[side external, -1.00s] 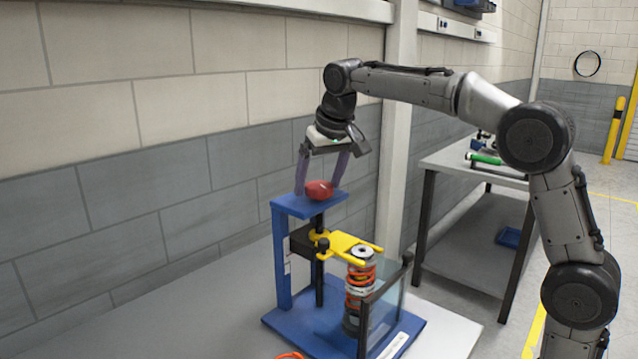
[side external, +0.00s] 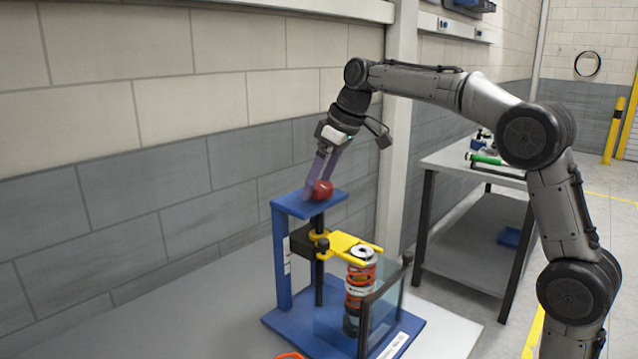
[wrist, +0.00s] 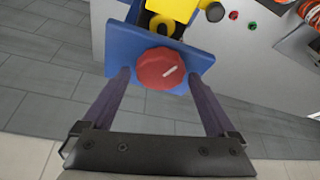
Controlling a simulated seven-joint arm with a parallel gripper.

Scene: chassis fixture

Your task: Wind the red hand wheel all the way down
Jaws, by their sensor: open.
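The red hand wheel (side external: 322,190) sits on top of the blue press frame (side external: 283,255). In the wrist view the wheel (wrist: 157,70) shows a white mark pointing right and slightly up. My gripper (wrist: 160,76) is open, with one purple finger on each side of the wheel and narrow gaps showing. In the side view my gripper (side external: 317,184) reaches down to the wheel at a tilt. Below, the yellow fork (side external: 345,246) lies over the top of the orange spring on its dark strut (side external: 361,292). The screw is partly hidden.
A clear guard (side external: 388,292) with dark posts stands at the right of the spring. An orange item (side external: 289,355) lies at the table's front edge. The grey table (side external: 190,315) is clear on the left. A block wall stands close behind.

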